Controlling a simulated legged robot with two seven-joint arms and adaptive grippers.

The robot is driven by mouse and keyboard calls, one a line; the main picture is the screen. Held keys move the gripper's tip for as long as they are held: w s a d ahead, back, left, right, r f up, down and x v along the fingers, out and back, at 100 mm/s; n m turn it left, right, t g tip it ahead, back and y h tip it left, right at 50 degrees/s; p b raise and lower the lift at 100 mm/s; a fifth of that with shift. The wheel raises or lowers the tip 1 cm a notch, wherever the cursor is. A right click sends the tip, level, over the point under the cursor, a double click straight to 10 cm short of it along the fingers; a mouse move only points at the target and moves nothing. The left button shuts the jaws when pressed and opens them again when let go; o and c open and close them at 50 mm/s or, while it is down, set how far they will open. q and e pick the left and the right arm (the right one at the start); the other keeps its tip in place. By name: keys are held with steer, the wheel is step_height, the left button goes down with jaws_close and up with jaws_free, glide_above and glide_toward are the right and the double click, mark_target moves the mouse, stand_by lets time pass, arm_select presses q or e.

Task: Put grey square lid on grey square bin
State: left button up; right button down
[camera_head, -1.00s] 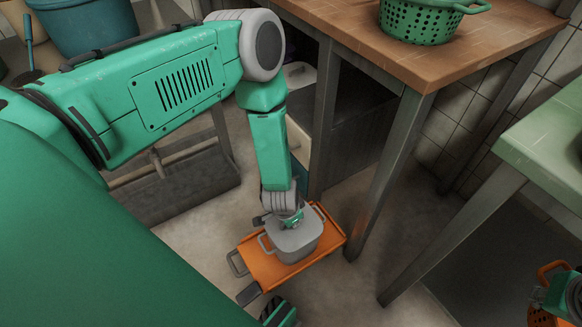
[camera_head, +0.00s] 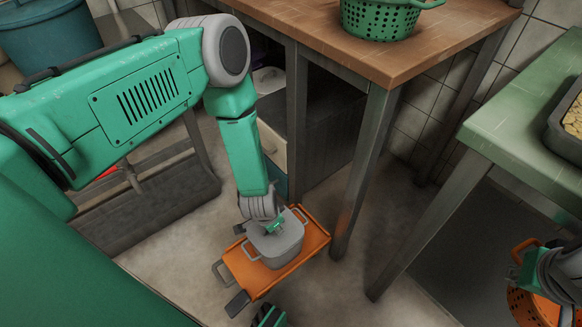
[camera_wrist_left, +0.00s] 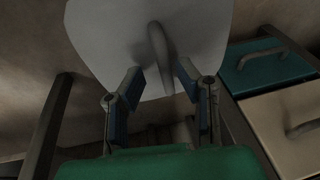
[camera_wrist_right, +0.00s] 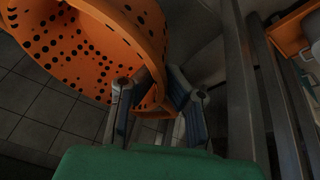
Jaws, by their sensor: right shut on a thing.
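The grey square bin (camera_head: 280,252) stands on an orange tray-like surface near the floor in the head view. A flat grey top, apparently the lid, lies over it. In the left wrist view the grey lid (camera_wrist_left: 105,40) shows its arched handle (camera_wrist_left: 158,48). My left gripper (camera_wrist_left: 160,78) is open, its two fingers apart on either side of the handle's near end. It also shows just above the bin in the head view (camera_head: 270,222). My right gripper (camera_wrist_right: 155,95) is shut on the handle of an orange perforated basket (camera_wrist_right: 90,45), at the lower right of the head view.
The orange tray (camera_head: 245,272) has a grey handle at its left. A wooden-topped table (camera_head: 330,45) with metal legs stands close behind, bearing a green colander (camera_head: 380,18). A green table (camera_head: 520,130) at right holds a metal tray (camera_head: 568,140). Floor between them is clear.

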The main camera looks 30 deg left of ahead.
mark_target(270, 239)
arm_select(q)
steer(key=v, duration=1.1)
steer(key=shift+a, duration=0.2)
steer(key=shift+d, duration=0.15)
